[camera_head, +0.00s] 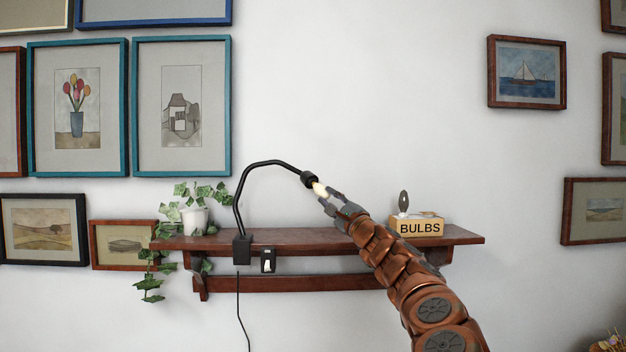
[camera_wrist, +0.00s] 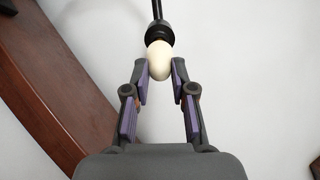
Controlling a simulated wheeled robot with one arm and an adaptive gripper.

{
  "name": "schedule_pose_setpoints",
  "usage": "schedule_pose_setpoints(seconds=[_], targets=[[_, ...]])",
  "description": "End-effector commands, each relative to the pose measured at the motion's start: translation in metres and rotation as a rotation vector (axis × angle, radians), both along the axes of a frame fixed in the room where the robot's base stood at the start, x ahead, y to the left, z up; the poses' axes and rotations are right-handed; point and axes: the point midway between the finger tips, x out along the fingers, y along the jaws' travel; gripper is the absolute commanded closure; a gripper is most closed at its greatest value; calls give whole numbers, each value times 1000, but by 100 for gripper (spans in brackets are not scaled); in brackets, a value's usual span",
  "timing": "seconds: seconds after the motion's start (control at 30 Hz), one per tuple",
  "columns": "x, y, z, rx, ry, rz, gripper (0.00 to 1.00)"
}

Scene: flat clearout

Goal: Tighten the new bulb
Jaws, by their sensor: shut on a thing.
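The new bulb (camera_head: 319,188) is cream-coloured and sits at the mouth of the black socket (camera_head: 308,179) at the end of the bent lamp arm (camera_head: 262,163). In the wrist view the bulb (camera_wrist: 158,62) meets the dark socket (camera_wrist: 159,38); its base is hidden inside or behind the socket rim. My gripper (camera_head: 326,197) reaches up from the lower right. In the wrist view my gripper (camera_wrist: 159,70) has its two fingertips on either side of the bulb's rounded end, shut on it. How far the bulb is screwed in cannot be told.
A wooden wall shelf (camera_head: 340,240) carries the lamp's clamp (camera_head: 242,249), a potted ivy (camera_head: 196,217) and a box marked BULBS (camera_head: 416,227). A switch (camera_head: 268,261) hangs below the shelf's front edge. Framed pictures cover the wall at both sides; the wall above the shelf's middle is bare.

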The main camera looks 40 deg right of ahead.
Motion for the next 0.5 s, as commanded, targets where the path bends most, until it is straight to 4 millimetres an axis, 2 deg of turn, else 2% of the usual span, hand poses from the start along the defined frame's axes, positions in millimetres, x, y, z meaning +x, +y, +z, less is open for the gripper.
schedule_pose_setpoints(seconds=[0.47, 0.5], targets=[[0, 0, 0, 54, -8, 24, 100], [0, 0, 0, 54, -8, 24, 72]])
